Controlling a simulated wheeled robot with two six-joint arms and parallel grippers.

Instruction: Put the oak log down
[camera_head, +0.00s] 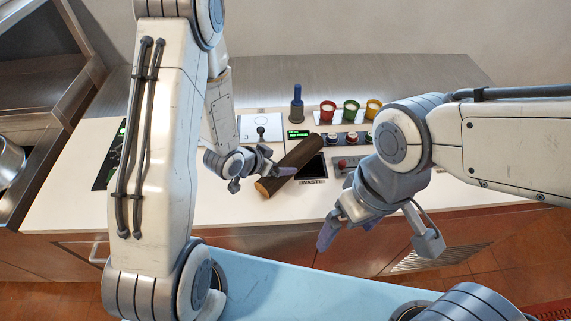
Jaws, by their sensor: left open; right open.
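The oak log (296,160) is a dark brown cylinder with a pale cut end at lower left. It lies slanted on the white counter (245,212), next to and partly over the dark opening marked WASTE (311,169). My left gripper (282,170) is open at the log's left side, with a finger close against the bark; I cannot tell whether they touch.
A blue-topped dark object (297,104) stands behind the log. Small knobs and a green display (298,134) lie nearby. The counter's front left is clear. A metal pot (9,161) is at far left.

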